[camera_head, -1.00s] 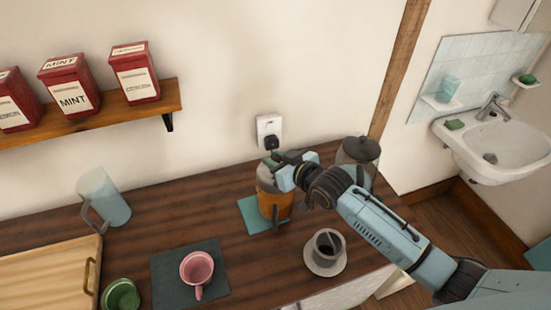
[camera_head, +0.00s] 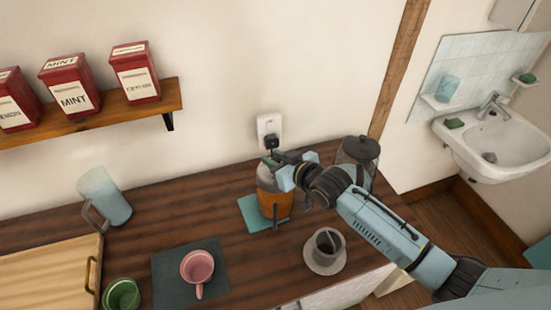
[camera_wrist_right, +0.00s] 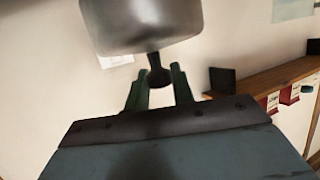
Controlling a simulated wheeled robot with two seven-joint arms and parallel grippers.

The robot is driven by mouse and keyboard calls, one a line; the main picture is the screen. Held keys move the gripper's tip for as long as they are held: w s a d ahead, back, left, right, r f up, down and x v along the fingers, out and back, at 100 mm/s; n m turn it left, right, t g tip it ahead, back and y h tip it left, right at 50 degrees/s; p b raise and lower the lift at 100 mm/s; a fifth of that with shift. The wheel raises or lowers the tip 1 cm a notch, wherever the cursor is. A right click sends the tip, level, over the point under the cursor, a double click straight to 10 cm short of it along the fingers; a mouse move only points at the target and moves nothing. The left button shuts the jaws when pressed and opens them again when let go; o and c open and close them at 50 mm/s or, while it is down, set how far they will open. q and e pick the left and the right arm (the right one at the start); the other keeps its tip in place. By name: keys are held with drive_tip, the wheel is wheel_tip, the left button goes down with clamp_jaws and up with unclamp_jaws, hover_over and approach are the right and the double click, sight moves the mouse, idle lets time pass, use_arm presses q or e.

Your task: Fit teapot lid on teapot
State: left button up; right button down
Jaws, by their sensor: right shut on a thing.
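The teapot (camera_head: 273,205) has an orange-amber body and a dark handle facing the front. It stands on a teal mat (camera_head: 252,212) on the dark wooden counter. My right gripper (camera_head: 277,162) is directly above the teapot, shut on the knob of the lid. In the right wrist view the green fingers (camera_wrist_right: 159,88) close around the dark knob, and the smooth grey lid (camera_wrist_right: 140,24) extends beyond it. In the head view a grey part shows at the teapot's top under the gripper. I cannot tell whether the lid is seated on the rim. My left gripper is not in view.
A dark lidded jar (camera_head: 360,152) stands behind my right arm. A cup on a saucer (camera_head: 325,266) is front right, a pink mug (camera_head: 197,267) on a dark mat front left. A glass jug (camera_head: 108,195), wooden board (camera_head: 45,275) and green cup (camera_head: 122,294) are left.

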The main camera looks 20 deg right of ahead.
drive_tip(key=shift+f, duration=0.1)
drive_tip(key=shift+f+b, duration=0.9)
drive_tip(key=shift+f, duration=0.35)
drive_tip(key=shift+f, duration=0.25)
idle(0.3)
drive_tip(key=c, duration=1.1)
unclamp_jaws()
drive_tip(key=shift+s, duration=0.15)
drive_tip(key=v, duration=1.3)
drive_tip(key=shift+d, duration=0.1)
